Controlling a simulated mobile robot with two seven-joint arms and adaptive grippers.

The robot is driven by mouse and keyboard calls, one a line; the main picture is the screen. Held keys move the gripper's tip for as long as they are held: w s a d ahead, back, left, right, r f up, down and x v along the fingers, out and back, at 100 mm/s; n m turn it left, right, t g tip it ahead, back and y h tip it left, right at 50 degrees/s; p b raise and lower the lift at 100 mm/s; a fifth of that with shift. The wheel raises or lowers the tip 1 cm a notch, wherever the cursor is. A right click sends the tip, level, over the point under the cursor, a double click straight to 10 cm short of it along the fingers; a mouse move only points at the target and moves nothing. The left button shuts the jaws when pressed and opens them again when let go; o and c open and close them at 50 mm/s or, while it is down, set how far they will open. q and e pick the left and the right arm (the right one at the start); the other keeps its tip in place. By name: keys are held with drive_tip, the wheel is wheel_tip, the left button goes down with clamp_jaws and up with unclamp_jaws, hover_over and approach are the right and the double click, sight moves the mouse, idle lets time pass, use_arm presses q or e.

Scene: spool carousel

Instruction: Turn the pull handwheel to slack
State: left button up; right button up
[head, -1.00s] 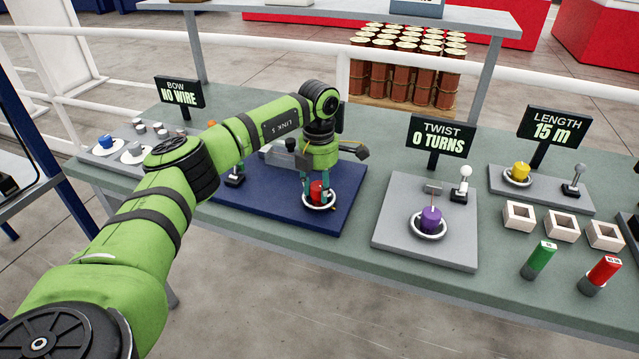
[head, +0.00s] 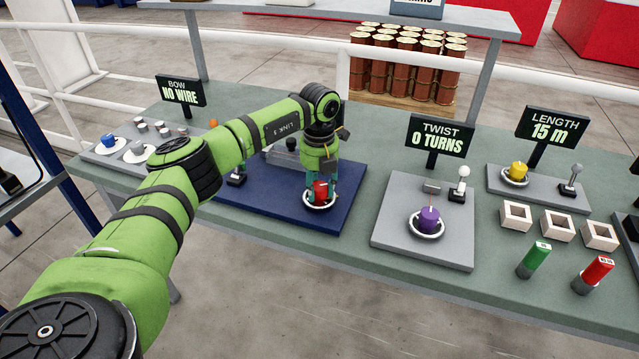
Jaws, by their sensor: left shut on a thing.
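A handwheel with a red hub (head: 320,189) and a pale ring sits at the front right of the blue plate (head: 272,204). My left gripper (head: 321,187) comes down on it from above, with its teal fingers on either side of the red hub, shut on it. Any sign naming this handwheel is hidden behind my arm, so I cannot read its setting. My right gripper is not in view.
A grey plate to the right carries a purple handwheel (head: 428,219) and a white-knobbed lever (head: 461,182) under the "TWIST 0 TURNS" sign (head: 437,135). Beyond are a yellow handwheel (head: 518,171) and the "LENGTH 15 m" sign (head: 552,125).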

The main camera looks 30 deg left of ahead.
use_arm(q)
drive_tip(key=n, duration=0.2)
drive_tip(key=n+p, duration=0.1)
drive_tip(key=n, duration=0.2)
drive_tip(key=shift+s+d+f+n, duration=0.1)
drive_tip(key=shift+s+f+n, duration=0.1)
drive_tip(key=shift+n, duration=0.1)
drive_tip(key=n+p, duration=0.1)
drive_tip(key=n, duration=0.3)
drive_tip(key=shift+d+n+p, duration=0.1)
drive_tip(key=shift+n+p, duration=0.3)
drive_tip(key=shift+f, duration=0.1)
drive_tip(key=o, duration=1.1)
drive_tip(key=shift+o, duration=0.3)
drive_tip(key=shift+w, duration=0.1)
drive_tip(key=shift+r+n, duration=0.2)
drive_tip(key=shift+n, duration=0.1)
